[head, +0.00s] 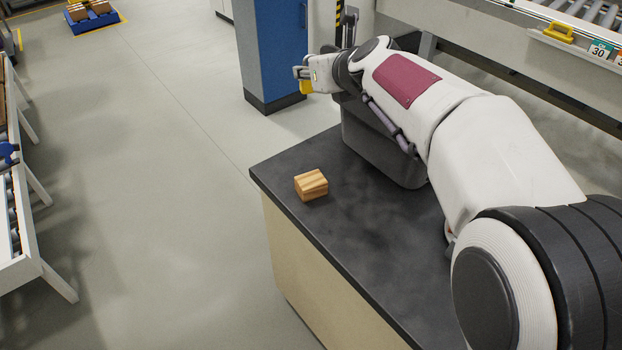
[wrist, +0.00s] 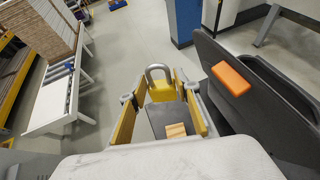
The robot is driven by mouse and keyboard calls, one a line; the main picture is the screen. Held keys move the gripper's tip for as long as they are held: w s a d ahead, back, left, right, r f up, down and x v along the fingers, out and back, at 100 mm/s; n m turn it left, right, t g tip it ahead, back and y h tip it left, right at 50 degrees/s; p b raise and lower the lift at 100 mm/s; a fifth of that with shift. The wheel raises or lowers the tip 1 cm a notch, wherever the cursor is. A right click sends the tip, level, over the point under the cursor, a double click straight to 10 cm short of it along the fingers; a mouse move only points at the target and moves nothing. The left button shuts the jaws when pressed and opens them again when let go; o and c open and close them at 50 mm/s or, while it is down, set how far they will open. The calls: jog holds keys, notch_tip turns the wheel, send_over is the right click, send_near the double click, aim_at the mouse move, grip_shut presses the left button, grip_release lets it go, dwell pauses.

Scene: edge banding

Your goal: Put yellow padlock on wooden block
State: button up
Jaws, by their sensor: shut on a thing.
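The yellow padlock (wrist: 161,90) with its grey shackle is between the two yellow-padded fingers of my gripper (wrist: 160,98) in the wrist view. My gripper is shut on it. In the head view, a yellow part of the padlock (head: 306,87) shows at my gripper (head: 304,76), raised beyond the far edge of the table. The wooden block (head: 311,185) lies on the dark tabletop near its left edge, apart from the padlock. In the wrist view, the block (wrist: 176,130) shows below the padlock, between the fingers.
A dark grey bin (head: 378,150) stands on the table (head: 345,240) under my arm. An orange block (wrist: 231,79) shows by the bin in the wrist view. A blue cabinet (head: 268,45) stands behind. The tabletop around the wooden block is clear.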

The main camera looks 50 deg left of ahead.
send_over(313, 184)
notch_tip(313, 184, down, 17)
jog(key=shift+w, duration=0.15)
dwell(1.1)
jog(key=shift+a, duration=0.1)
jog(key=shift+f, duration=3.05)
jog(key=shift+f, duration=1.85)
jog(key=shift+f, duration=0.15)
jog(key=o, duration=1.2)
jog(key=shift+c, duration=0.2)
jog(key=shift+r, duration=0.2)
